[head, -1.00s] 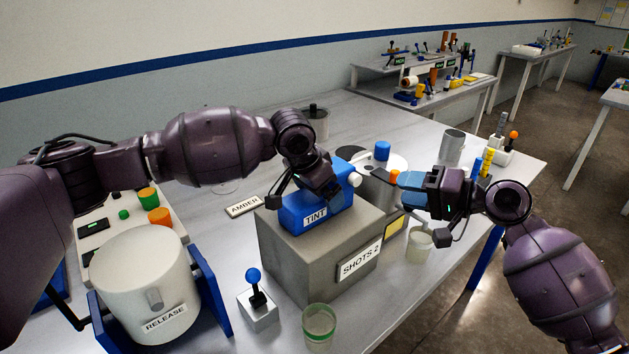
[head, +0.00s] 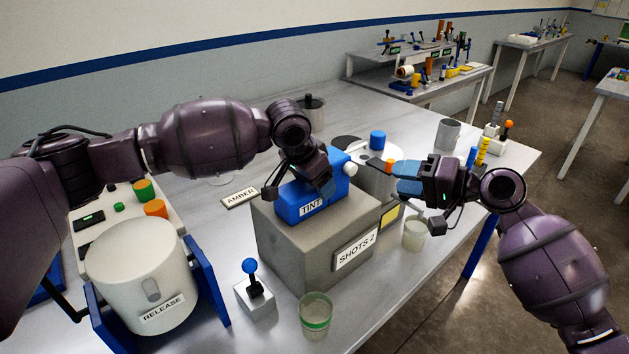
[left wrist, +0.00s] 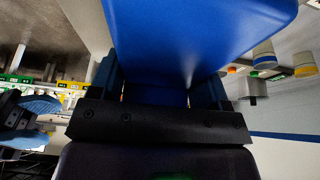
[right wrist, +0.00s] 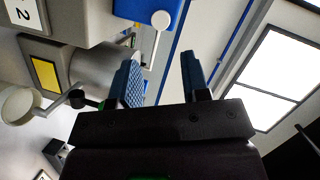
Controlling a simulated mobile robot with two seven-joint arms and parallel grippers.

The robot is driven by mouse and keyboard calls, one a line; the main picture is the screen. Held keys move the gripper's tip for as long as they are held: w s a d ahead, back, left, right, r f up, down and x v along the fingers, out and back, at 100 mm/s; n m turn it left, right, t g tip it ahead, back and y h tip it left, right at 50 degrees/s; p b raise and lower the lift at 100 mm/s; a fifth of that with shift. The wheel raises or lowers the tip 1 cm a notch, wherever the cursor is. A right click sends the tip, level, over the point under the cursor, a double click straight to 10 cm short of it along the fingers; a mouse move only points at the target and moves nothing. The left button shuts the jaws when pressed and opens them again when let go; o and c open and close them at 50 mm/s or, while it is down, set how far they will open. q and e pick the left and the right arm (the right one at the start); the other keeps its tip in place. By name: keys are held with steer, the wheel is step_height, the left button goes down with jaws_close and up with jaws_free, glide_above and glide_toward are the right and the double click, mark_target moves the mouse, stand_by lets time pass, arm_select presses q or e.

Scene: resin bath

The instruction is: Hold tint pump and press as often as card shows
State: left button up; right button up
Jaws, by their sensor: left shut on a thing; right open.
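The blue tint pump (head: 300,205), labelled TINT, sits on a grey block (head: 290,250) and has a white knob (head: 351,169) at its right end. The knob also shows in the right wrist view (right wrist: 161,20). A card on the block's front reads SHOTS 2 (head: 357,249). My left gripper (left wrist: 160,92) is shut on the pump's blue body, which fills the upper left wrist view. My right gripper (head: 392,178) is open and empty, to the right of the knob and apart from it. In the right wrist view its fingers (right wrist: 160,80) have nothing between them.
A clear cup with a green band (head: 315,315) and a blue-knobbed lever (head: 255,285) stand before the block. A RELEASE pot (head: 148,275) is at left. A small cup (head: 414,235) and a metal can (head: 448,134) stand at right. An AMBER card (head: 240,196) lies behind.

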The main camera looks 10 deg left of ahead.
jaws_close()
stand_by(1.6)
